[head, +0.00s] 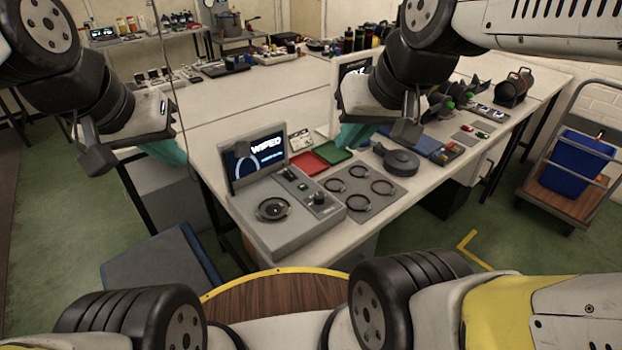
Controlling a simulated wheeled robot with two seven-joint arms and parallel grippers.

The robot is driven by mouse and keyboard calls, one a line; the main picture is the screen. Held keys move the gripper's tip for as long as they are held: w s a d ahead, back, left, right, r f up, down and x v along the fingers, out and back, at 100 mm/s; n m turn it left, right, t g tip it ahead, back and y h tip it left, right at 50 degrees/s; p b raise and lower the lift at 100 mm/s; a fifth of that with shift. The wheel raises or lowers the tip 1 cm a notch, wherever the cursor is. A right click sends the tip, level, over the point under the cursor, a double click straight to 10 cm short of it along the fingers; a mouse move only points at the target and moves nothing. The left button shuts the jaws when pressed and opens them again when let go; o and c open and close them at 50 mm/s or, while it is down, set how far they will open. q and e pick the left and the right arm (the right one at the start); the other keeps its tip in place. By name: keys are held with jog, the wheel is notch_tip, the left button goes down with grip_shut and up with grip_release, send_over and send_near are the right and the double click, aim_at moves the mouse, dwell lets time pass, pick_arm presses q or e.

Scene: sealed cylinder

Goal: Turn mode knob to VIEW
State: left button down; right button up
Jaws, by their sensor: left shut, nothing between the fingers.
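The device with a grey console (285,228) stands at the near corner of the white table. Its raised screen (254,157) reads "WIPED", with smaller text too small to read. A dark knob (319,198) sits on the console's right part; its labels and pointer are too small to read. A round ringed recess (272,209) is to its left. My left gripper (172,152), with teal fingers, is shut and empty, left of the screen and apart from the console. My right gripper (352,136) is above the table behind the console, away from the knob; its finger gap is hidden.
A grey mat (358,204) with several rings lies right of the console. Red (308,164) and green (334,153) trays and a dark round object (400,161) lie behind it. A cart with a blue bin (580,160) stands at right. Space above the console is clear.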

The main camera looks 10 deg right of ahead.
jog(key=o, duration=0.3)
jog(key=shift+w+f, duration=0.1)
jog(key=shift+w, duration=0.15)
jog(key=o, duration=0.4)
jog(key=w+f+g, duration=0.1)
jog(key=w+f, duration=0.1)
jog(key=w, duration=0.1)
jog(key=w+f+g, duration=0.1)
jog(key=w+f, duration=0.1)
jog(key=w, duration=0.2)
jog(key=w+f+g, duration=0.1)
jog(key=w+f, duration=0.1)
jog(key=w, duration=0.1)
jog(key=shift+w+a+f+m+h, duration=0.2)
jog(key=shift+f+m+h, duration=0.2)
jog(key=g+h, duration=0.1)
jog(key=g, duration=0.2)
send_over(319, 196)
jog(key=shift+m, duration=0.3)
notch_tip(319, 196, down, 13)
notch_tip(319, 196, down, 8)
jog(key=shift+f, duration=0.15)
grip_shut()
